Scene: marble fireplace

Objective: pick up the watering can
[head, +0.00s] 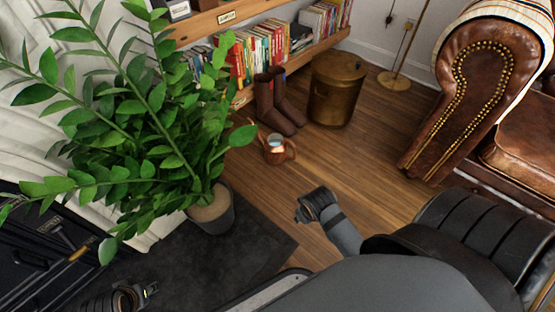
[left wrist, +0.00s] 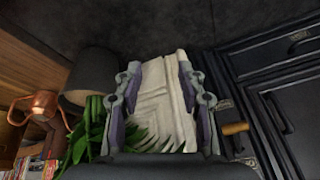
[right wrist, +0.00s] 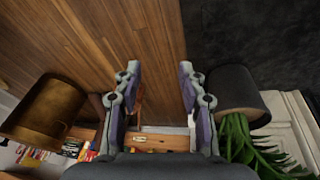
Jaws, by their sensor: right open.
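The copper watering can (head: 279,152) stands upright on the wooden floor, right of the potted plant and in front of the brown boots. It also shows in the left wrist view (left wrist: 44,104). In the right wrist view, only a small copper-coloured sliver, perhaps the can, shows beside the left finger. My right gripper (head: 303,213) is open and empty, over the floor nearer to me than the can and apart from it. It also shows in the right wrist view (right wrist: 160,72). My left gripper (left wrist: 158,72) is open and empty, low at the left near the dark hearth, far from the can.
A leafy plant in a grey pot (head: 213,212) stands left of the can, its leaves spreading wide. Brown boots (head: 275,105) and a brass bin (head: 336,88) stand behind, before a bookshelf (head: 230,20). A leather armchair (head: 465,85) stands right. Floor between my right gripper and the can is clear.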

